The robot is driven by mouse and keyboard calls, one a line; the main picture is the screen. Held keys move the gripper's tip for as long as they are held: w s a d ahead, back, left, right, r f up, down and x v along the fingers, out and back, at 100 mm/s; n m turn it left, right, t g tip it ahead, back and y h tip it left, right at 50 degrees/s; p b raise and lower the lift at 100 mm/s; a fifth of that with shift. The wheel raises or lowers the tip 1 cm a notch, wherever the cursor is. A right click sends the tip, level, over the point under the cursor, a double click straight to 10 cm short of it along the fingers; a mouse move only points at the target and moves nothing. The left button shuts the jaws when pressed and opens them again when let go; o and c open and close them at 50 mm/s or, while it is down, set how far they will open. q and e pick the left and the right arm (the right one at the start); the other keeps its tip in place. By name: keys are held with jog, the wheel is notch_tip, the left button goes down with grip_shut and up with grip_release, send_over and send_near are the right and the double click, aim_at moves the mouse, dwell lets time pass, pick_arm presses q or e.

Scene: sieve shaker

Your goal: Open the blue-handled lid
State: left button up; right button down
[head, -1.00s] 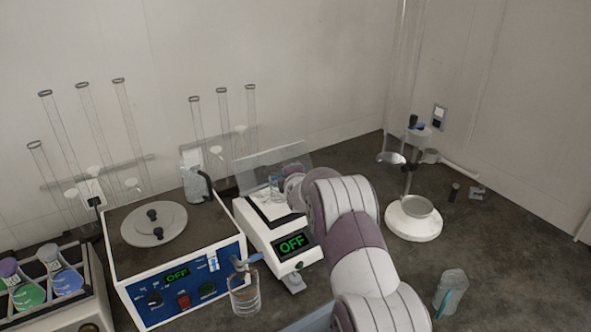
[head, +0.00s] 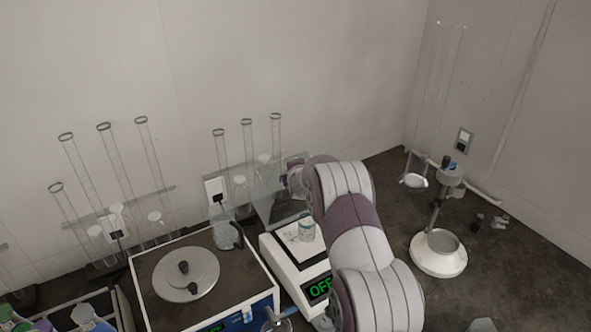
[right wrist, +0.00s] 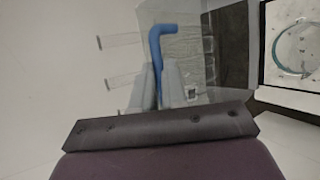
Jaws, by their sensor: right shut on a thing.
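The clear lid (head: 265,197) stands steeply raised at the back of the white machine (head: 283,268) in the head view. The lid's blue handle (right wrist: 163,42) shows in the right wrist view, bent at its top, with the clear panel around it. My right gripper (right wrist: 158,88) is shut on the blue handle, its grey fingers on both sides of it. In the head view my right arm hides the fingers and the handle. A small clear jar (head: 307,230) sits on the white top of the machine, uncovered. My left gripper is in neither view.
A blue-fronted box with a round grey plate (head: 186,273) stands left of the white machine. Several glass tubes (head: 147,150) stand along the back wall.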

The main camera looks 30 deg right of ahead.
jog(key=shift+w+r, duration=0.2)
jog(key=shift+w, duration=0.05)
jog(key=c, duration=1.2)
grip_release()
jog(key=shift+o, duration=0.2)
jog(key=shift+s, duration=0.15)
jog(key=shift+s+a+r+b, duration=0.1)
jog(key=shift+s+b, duration=0.2)
jog(key=shift+s, duration=0.05)
jog(key=b+v, duration=0.3)
jog(key=v, duration=0.9)
